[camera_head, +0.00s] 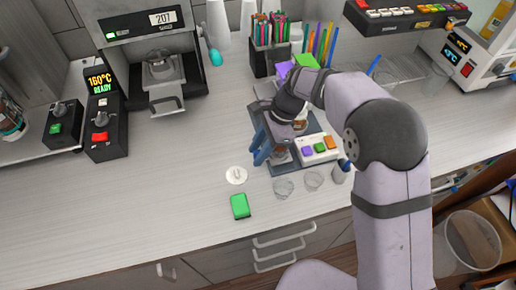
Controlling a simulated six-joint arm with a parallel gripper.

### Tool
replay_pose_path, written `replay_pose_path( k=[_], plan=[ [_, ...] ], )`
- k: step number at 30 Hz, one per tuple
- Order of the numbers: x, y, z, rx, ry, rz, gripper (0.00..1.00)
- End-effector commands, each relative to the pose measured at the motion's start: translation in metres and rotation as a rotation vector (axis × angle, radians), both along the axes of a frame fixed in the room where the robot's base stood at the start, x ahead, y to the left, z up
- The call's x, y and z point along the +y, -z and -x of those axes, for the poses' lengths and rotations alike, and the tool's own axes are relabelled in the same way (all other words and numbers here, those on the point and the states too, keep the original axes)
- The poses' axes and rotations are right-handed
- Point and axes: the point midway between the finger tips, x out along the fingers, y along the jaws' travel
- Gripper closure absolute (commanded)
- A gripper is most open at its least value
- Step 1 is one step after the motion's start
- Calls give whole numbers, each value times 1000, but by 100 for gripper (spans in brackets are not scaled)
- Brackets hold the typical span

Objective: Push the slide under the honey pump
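My arm reaches in from the lower right and bends down over a dark grey station (286,167) at the centre of the counter. My gripper (262,150), with blue fingers, points down at the station's left edge. I cannot tell whether its fingers are apart or touching anything. A button box (320,149) with purple, green and orange buttons sits at the station's right. A small brownish part shows beside my wrist, but my arm covers most of it. I cannot clearly make out the honey pump or the slide under it.
A cup sealer (140,28) with a pulled-out tray stands at the left. Clear cups (283,187), a white disc (236,175) and a green block (240,206) lie in front. A pen holder (269,61) stands behind.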

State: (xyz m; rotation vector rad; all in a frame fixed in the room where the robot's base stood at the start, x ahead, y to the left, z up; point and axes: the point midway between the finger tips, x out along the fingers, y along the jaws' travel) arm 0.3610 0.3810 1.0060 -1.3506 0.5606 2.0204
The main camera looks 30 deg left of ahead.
Motion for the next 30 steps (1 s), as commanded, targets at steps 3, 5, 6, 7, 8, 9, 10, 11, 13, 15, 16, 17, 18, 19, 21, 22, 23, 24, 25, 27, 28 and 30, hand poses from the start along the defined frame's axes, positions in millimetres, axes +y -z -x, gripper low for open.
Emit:
replay_pose_path(
  k=[3, 5, 6, 7, 8, 9, 10, 11, 13, 15, 16, 17, 18, 19, 21, 22, 23, 24, 25, 27, 28, 30],
  plan=[
    [0, 1, 0, 0, 0, 0, 71],
    [0, 1, 0, 0, 0, 0, 71],
    [0, 1, 0, 0, 0, 0, 71],
    [0, 1, 0, 0, 0, 0, 71],
    [0, 1, 0, 0, 0, 0, 74],
    [0, 1, 0, 0, -1, 0, 83],
    [0, 1, 0, 0, 0, 0, 90],
    [0, 1, 0, 0, -1, 0, 97],
    [0, 1, 0, 0, 0, 0, 100],
    [0, 1, 0, 0, -1, 0, 100],
    [0, 1, 0, 0, -1, 0, 100],
    [0, 1, 0, 0, -1, 0, 100],
    [1, 0, -1, 0, -1, 0, 100],
    [2, 0, -1, 0, -1, 0, 100],
    [5, -1, -5, 0, -1, 0, 100],
    [7, -1, -6, 0, -1, 0, 100],
    [9, -2, -9, 0, -2, -1, 100],
    [12, -2, -12, 1, -2, -1, 100],
    [15, -3, -15, 0, -2, -1, 100],
    [22, -3, -22, 0, -1, -2, 100],
    [24, -3, -24, 0, -1, -1, 100],
    [30, -3, -30, 0, -1, -2, 100]
  ],
)
